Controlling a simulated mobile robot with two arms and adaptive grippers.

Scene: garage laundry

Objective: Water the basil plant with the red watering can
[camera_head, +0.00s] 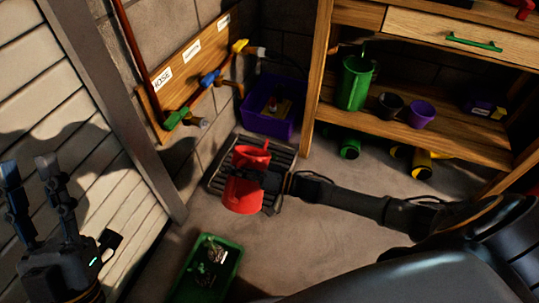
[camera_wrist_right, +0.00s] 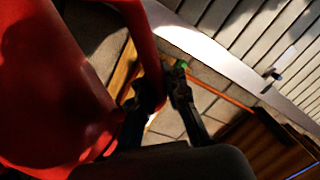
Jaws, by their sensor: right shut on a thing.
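The red watering can (camera_head: 243,193) is above or on a dark floor grate, in the middle of the head view. My right gripper (camera_head: 272,181) reaches it from the right and is shut on it. In the right wrist view the can's red body (camera_wrist_right: 50,90) fills the left side, and its handle (camera_wrist_right: 145,50) runs down to the fingers of my right gripper (camera_wrist_right: 162,98). My left gripper (camera_head: 28,166) is open and empty at the far left, fingers pointing up. I cannot clearly make out a basil plant.
A green tray (camera_head: 232,258) with small contents lies on the floor in front. Labelled taps on a wooden board (camera_head: 185,73) and a purple crate (camera_head: 266,122) are behind. A wooden shelf (camera_head: 440,142) at right holds a green container (camera_head: 355,84) and a purple pot (camera_head: 421,113).

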